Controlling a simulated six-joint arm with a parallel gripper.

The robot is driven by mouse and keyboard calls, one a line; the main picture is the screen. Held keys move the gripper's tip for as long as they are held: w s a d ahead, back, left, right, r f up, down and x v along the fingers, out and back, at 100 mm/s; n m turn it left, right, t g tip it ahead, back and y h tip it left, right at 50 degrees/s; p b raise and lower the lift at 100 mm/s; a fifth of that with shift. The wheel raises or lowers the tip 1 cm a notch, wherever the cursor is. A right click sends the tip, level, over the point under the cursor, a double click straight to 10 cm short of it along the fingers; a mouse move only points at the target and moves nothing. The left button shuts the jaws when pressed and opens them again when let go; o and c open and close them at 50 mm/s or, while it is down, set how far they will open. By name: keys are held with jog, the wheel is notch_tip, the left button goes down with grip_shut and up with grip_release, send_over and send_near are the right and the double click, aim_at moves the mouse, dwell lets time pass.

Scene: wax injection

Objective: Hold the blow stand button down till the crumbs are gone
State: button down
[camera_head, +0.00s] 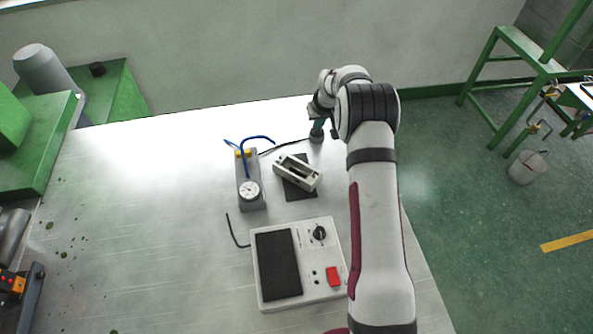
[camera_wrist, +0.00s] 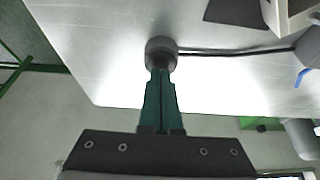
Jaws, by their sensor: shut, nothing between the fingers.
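A round dark grey button (camera_head: 316,138) sits near the far edge of the table, with a black cable running left from it. It also shows in the wrist view (camera_wrist: 161,48). My gripper (camera_head: 318,130) is shut with nothing between its green fingers. In the wrist view its fingertips (camera_wrist: 160,72) meet the button; I cannot tell how far it is pressed. The cable leads towards a grey stand (camera_head: 250,180) with a gauge and blue hoses. A pale open-framed block (camera_head: 298,172) lies on a dark mat (camera_head: 300,194). No crumbs can be made out on it.
A white control box (camera_head: 325,285) with a black pad, knob and red switch lies at the front. Green specks (camera_head: 63,253) are scattered on the table's left side. Green machinery (camera_head: 40,140) stands at the left. The middle left of the table is clear.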

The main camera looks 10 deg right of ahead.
jog(key=shift+r, duration=2.55)
jog(key=shift+r, duration=0.1)
jog(key=s+a+r+m+g, duration=0.1)
jog(key=s+a+r, duration=0.2)
jog(key=s+r, duration=0.3)
jog(key=s+a+r+m+y, duration=0.1)
jog(key=s+a+r, duration=0.15)
jog(key=s, duration=0.55)
jog(key=s+a+r+m+g, duration=0.1)
jog(key=s+a+r, duration=0.1)
jog(key=s+r, duration=0.4)
jog(key=s+a+m+g, duration=0.1)
jog(key=s+a, duration=0.1)
jog(key=s, duration=1.1)
jog(key=s+a+f+m+g, duration=0.1)
jog(key=s+a, duration=0.1)
jog(key=s, duration=1.1)
jog(key=shift+s+a+f+m+g+y, duration=0.25)
jog(key=shift+s+f+m+g+y, duration=0.05)
jog(key=shift+s+g+y, duration=0.1)
jog(key=c, duration=1.5)
grip_release()
jog(key=shift+c, duration=0.2)
